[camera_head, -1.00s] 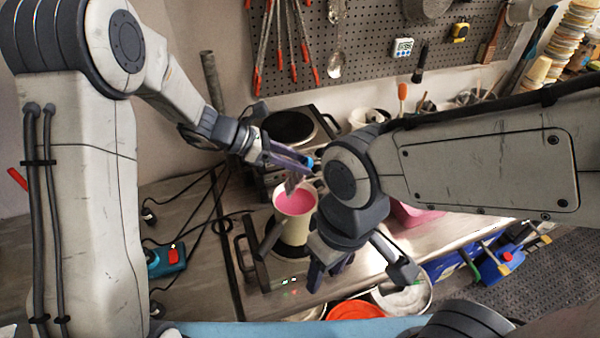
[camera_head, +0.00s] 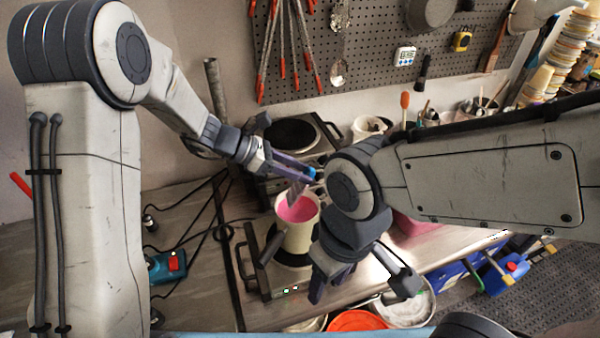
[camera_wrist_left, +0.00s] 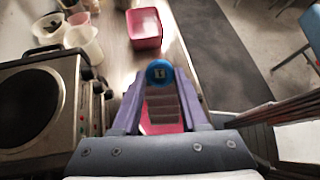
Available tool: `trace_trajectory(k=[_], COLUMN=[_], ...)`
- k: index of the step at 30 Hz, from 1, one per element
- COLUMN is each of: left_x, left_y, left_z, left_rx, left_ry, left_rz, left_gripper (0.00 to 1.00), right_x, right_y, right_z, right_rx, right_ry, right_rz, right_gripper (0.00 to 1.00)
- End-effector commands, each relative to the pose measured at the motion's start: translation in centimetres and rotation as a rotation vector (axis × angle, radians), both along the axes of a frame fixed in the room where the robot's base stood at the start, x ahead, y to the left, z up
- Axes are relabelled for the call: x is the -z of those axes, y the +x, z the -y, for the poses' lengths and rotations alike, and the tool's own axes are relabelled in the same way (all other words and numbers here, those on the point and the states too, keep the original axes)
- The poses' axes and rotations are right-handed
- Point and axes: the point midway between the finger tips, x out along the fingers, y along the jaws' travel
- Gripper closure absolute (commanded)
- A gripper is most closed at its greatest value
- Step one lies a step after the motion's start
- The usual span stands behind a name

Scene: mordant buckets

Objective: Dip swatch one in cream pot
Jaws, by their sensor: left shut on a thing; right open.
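The cream pot (camera_head: 299,238) stands upright on the front hot plate and holds bright pink liquid (camera_head: 300,210). My left gripper (camera_head: 308,173) is shut on a greyish swatch (camera_head: 296,192) with a blue round tag. The swatch hangs over the pot's mouth, its lower end in front of the pink; I cannot tell whether it touches the liquid. In the left wrist view the tag (camera_wrist_left: 160,72) and the swatch (camera_wrist_left: 163,102) sit between the fingers, with pink below. My right gripper (camera_head: 331,283) is open in front of the pot, pointing down, apparently empty.
The hot plate (camera_head: 258,275) has lit indicators. A second burner (camera_head: 290,135) stands behind. A pink tray (camera_wrist_left: 145,28) lies farther along the bench. My right arm covers much of the bench's right side. Orange and white buckets (camera_head: 358,321) stand at the front edge.

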Motion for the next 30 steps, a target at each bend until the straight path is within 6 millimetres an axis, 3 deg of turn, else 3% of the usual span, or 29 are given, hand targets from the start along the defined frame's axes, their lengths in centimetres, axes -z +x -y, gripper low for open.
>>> trace_trajectory(k=[21, 30], left_x=[7.3, 9.1], left_y=[-0.5, -0.6], left_z=[0.0, 0.0], left_rx=[0.000, -0.001], left_ry=[0.000, 0.000], left_rz=[-0.002, -0.001], left_gripper=[1.00, 1.00], right_x=[6.1, 7.6], right_y=[0.0, 0.0], right_z=[0.0, 0.0], right_rx=[0.010, 0.009], right_ry=[0.000, 0.000], right_rz=[-0.001, -0.001], right_gripper=[0.50, 0.50])
